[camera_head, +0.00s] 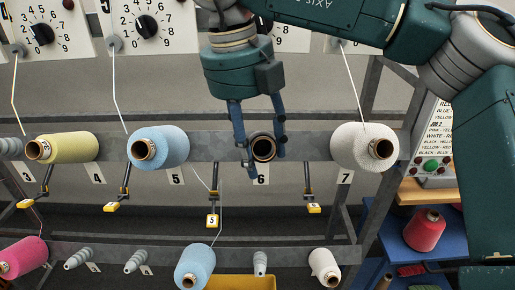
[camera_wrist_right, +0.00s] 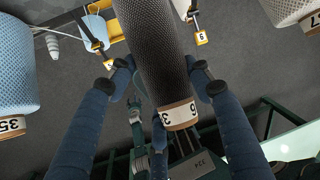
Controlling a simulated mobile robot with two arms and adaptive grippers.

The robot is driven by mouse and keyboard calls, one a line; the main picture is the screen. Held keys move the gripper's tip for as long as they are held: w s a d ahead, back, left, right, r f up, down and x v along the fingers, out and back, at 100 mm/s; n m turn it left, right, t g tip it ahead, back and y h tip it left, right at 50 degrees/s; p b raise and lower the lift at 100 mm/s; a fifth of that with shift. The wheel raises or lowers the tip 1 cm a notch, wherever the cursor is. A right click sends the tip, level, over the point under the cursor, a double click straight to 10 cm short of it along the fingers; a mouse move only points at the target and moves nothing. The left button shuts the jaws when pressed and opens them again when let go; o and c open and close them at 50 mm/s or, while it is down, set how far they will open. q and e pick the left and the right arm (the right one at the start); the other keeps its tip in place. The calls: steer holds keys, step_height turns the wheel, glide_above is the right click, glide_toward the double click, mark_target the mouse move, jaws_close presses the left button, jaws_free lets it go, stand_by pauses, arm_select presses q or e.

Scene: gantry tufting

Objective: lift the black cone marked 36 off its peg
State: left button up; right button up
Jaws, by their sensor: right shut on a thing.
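The black cone (camera_wrist_right: 155,45) fills the upper middle of the wrist view, its dark mesh-like winding ending in a tan core end (camera_wrist_right: 177,116) marked 36. In the head view the core end of the black cone (camera_head: 263,148) faces the camera above tag 6 on the grey rail. My right gripper (camera_head: 262,150) reaches down from above and is shut on the black cone, one finger on each side. The fingers also show in the right wrist view (camera_wrist_right: 162,80). The peg is hidden behind the cone. My left gripper is not in view.
A blue cone (camera_head: 160,147) marked 35 in the wrist view stands left, a white cone (camera_head: 366,148) right, and a yellow cone (camera_head: 66,148) further left. Threads run up from neighbouring cones. A lower row holds more cones and bare grey pegs (camera_head: 136,261). A blue shelf (camera_head: 400,234) stands right.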

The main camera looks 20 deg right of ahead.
steer(key=s+a+r, duration=0.2)
steer(key=s+r, duration=0.3)
steer(key=s, duration=0.2)
steer(key=shift+s+r, duration=0.25)
steer(key=shift+s, duration=0.05)
stand_by(0.8)
